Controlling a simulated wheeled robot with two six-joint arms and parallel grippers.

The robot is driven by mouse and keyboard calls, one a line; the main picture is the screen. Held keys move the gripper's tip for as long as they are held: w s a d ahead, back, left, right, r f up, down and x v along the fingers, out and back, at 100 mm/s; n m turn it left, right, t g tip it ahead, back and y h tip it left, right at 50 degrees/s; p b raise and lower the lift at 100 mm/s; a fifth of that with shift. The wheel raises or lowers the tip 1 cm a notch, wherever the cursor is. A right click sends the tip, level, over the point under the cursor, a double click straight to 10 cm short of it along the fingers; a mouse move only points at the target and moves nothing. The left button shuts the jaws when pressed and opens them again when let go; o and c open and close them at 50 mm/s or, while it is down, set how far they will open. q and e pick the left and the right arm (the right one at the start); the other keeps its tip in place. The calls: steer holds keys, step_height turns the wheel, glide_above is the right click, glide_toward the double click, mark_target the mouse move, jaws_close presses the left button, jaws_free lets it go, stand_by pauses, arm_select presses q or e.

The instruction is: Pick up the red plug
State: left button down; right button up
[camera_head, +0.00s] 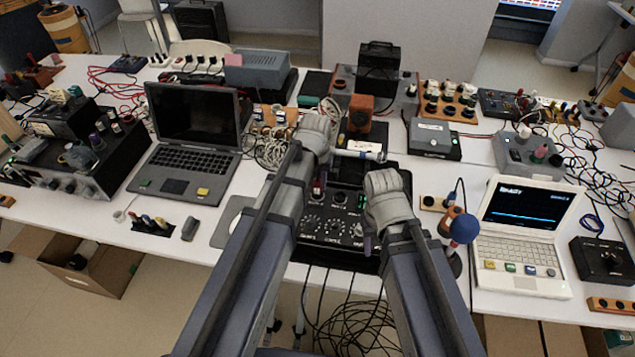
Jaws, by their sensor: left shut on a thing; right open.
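My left gripper (318,180) reaches down over the black control box (337,248) in the middle of the table. It is shut on the red plug (318,188), a small red piece low at its fingertips, above the upper left part of the panel. My own wrist and arm cover part of this, and I cannot tell if the plug still touches the box. My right gripper (368,240) is open and holds nothing, over the right side of the same box. My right arm hides part of the panel.
A black laptop (190,135) stands at left, a white laptop (520,240) at right. A blue-topped device (463,229) stands close to my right arm. Cables, an orange block (361,110) and electronics crowd the back. A small strip with coloured plugs (152,224) lies front left.

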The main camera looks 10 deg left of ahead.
mark_target(318, 180)
arm_select(q)
step_height(318, 180, up, 10)
steer(key=p, duration=0.9)
steer(key=shift+f, duration=0.1)
